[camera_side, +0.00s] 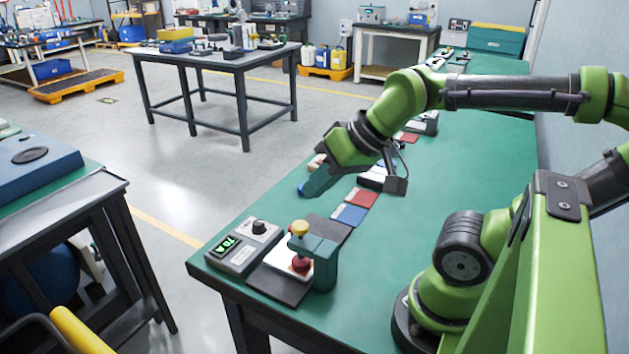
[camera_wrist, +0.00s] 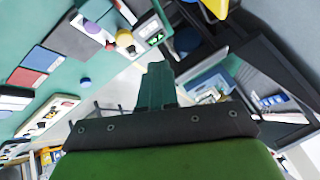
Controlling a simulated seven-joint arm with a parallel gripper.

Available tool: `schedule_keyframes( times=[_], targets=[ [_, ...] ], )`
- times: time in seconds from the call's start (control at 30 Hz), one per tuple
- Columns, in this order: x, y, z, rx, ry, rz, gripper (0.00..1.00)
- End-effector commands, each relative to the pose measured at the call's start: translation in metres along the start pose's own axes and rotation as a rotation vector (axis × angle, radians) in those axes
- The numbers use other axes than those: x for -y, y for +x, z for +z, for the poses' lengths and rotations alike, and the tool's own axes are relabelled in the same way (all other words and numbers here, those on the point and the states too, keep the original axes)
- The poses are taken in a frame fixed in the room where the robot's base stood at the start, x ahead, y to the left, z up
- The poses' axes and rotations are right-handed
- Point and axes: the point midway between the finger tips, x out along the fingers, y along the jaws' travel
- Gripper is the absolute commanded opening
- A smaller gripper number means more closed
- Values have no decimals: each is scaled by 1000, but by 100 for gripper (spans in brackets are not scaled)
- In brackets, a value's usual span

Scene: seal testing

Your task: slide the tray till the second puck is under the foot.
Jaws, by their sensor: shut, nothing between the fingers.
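In the side view a small press (camera_side: 325,262) with a yellow knob on top stands at the near end of the green bench. Under its head is a red round piece (camera_side: 301,265), over or on a white tray (camera_side: 281,258); I cannot tell puck from foot there. The red piece also shows in the wrist view (camera_wrist: 92,27). A blue puck-like disc (camera_wrist: 85,82) lies on the green bench top in the wrist view. My gripper (camera_side: 308,192) is shut and empty, beyond the press and apart from it; its teal fingers show in the wrist view (camera_wrist: 157,75).
A grey meter box (camera_side: 241,248) with a green display and black knob stands left of the press. A dark plate (camera_side: 328,229) lies behind the press, then a blue card (camera_side: 348,215) and a red card (camera_side: 362,198). The bench right of these is clear.

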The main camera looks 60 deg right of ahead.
Motion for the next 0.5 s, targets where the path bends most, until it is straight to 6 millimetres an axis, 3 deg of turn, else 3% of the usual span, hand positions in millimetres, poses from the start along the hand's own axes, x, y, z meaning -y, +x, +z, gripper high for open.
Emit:
schedule_keyframes(
  times=[0.37,0.5],
  targets=[
    [0,0,0,0,0,0,0],
    [-2,5,2,20,4,8,20]
  ],
)
